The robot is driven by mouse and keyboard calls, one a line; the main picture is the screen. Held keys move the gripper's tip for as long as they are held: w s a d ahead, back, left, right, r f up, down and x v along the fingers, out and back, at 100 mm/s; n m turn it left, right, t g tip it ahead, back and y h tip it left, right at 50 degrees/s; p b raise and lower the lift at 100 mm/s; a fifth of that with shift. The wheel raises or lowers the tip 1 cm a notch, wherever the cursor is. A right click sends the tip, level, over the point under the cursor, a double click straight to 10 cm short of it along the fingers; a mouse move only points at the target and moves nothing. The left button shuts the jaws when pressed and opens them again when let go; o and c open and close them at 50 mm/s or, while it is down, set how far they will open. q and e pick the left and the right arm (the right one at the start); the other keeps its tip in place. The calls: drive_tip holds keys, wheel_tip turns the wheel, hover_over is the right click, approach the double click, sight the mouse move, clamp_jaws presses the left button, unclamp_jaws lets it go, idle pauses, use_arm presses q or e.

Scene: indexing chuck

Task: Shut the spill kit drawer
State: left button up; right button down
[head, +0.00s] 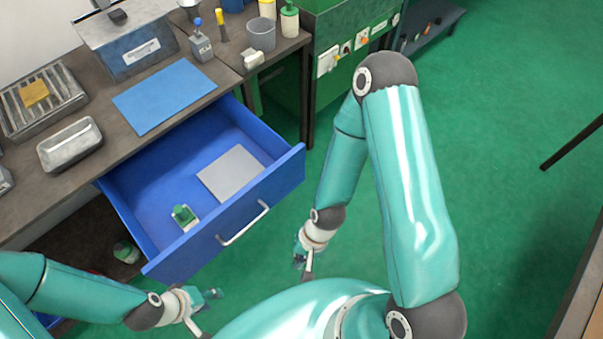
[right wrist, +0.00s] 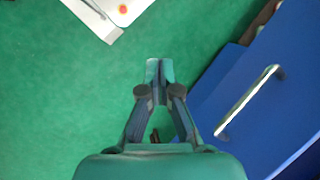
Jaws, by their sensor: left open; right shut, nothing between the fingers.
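The blue spill kit drawer (head: 288,178) stands pulled well out from under the bench in the head view. Its silver bar handle (head: 243,224) is on the front panel. Inside lie a grey flat sheet (head: 231,173) and a small green-topped item (head: 184,216). In the right wrist view the drawer front (right wrist: 262,92) and handle (right wrist: 250,102) are at the right. My right gripper (head: 300,254) is shut and empty, apart from the drawer front, to the right of the handle. It also shows in the right wrist view (right wrist: 159,72). My left gripper (head: 214,294) is open, below the drawer's front.
The bench (head: 95,165) holds a blue mat (head: 165,95), a metal tray (head: 70,145), a slatted tray (head: 42,100), a grey box (head: 128,45) and a grey cup (head: 261,35). A green machine (head: 345,40) stands at the back.

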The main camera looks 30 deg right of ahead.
drive_tip(key=r+m, duration=0.1)
drive_tip(key=m, duration=0.3)
drive_tip(key=m+t+h+b, duration=0.2)
drive_tip(key=m+t+b, duration=0.7)
drive_tip(key=m+b, duration=2.05)
approach(301, 171)
wheel_tip(301, 171, down, 5)
drive_tip(key=w+n+b, duration=0.3)
drive_tip(key=n+b, duration=0.5)
drive_tip(key=shift+w+a+r, duration=0.2)
drive_tip(key=shift+w+a, duration=0.3)
drive_tip(key=shift+w, duration=0.1)
drive_tip(key=shift+d+p, duration=0.1)
drive_tip(key=shift+p, duration=0.2)
